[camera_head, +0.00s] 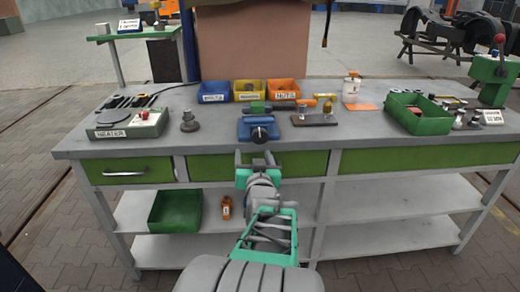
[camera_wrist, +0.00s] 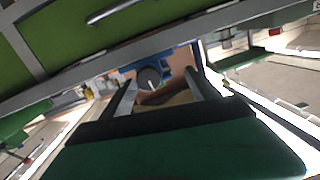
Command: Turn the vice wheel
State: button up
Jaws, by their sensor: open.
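The blue vice (camera_head: 245,125) stands at the front edge of the grey workbench. Its dark round wheel (camera_head: 260,134) faces me. In the wrist view the vice (camera_wrist: 168,61) shows upside down beyond my fingers, with the wheel (camera_wrist: 148,76) between them in the picture. My gripper (camera_head: 257,157) is in front of the bench edge, just below and short of the wheel. In the wrist view my gripper (camera_wrist: 160,95) has its two fingers spread apart with nothing between them. It appears apart from the wheel.
The workbench (camera_head: 215,160) has green drawers below its front edge. Blue, yellow and orange bins (camera_head: 283,92) stand behind the vice. A heater (camera_head: 125,124) is at left, and a green tray (camera_head: 420,118) is at right. A green bin (camera_head: 175,211) sits on the shelf below.

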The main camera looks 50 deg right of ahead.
aim_at(261, 139)
jog(key=shift+m+h, duration=0.4)
jog(key=shift+h, duration=0.3)
jog(key=w+d, duration=0.1)
jog(key=d, duration=0.1)
jog(key=w+d, duration=0.1)
jog(key=d, duration=0.2)
jog(key=w+d+r, duration=0.1)
jog(key=d, duration=0.1)
jog(key=shift+w+d, duration=0.1)
jog(key=shift+d, duration=0.2)
jog(key=c, duration=1.4)
